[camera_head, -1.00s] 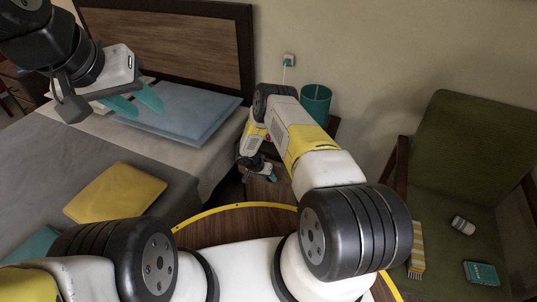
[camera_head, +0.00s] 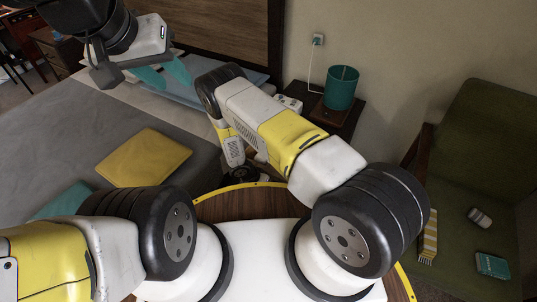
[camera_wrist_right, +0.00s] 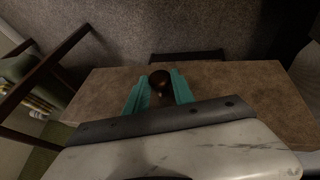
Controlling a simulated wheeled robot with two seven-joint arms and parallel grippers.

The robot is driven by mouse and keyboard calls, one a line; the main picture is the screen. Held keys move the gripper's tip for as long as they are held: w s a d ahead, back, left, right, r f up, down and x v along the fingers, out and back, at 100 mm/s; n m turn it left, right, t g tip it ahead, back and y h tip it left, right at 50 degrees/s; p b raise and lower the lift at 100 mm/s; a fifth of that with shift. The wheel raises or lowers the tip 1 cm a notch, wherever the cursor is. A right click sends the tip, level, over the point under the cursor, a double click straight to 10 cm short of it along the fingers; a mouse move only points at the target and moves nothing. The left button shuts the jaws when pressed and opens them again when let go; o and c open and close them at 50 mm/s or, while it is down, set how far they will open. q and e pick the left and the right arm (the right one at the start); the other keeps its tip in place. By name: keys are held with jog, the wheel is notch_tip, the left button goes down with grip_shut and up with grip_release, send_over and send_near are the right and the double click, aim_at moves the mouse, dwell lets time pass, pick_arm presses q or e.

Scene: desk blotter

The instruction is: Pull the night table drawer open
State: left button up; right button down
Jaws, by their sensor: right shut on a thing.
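The night table (camera_head: 352,112) stands by the wall beside the bed, largely behind my right arm in the head view. In the right wrist view a brown drawer front (camera_wrist_right: 235,95) spans the picture, with a dark round knob (camera_wrist_right: 160,78) near its middle. My right gripper (camera_wrist_right: 160,90) has its teal fingers on both sides of the knob and is shut on it. In the head view my right gripper is hidden. I cannot tell how far the drawer is out. My left gripper (camera_head: 172,78) is open and empty above the bed, with its teal fingers apart.
A teal lamp (camera_head: 341,88) stands on the night table, its cord running to a wall socket (camera_head: 318,40). The bed (camera_head: 60,130) with a yellow cushion (camera_head: 143,158) is at left. A green armchair (camera_head: 485,170) stands at right, holding small items.

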jog(key=shift+s+a, duration=0.25)
jog(key=shift+s, duration=0.05)
jog(key=c, duration=1.1)
grip_release()
jog(key=shift+o, duration=0.2)
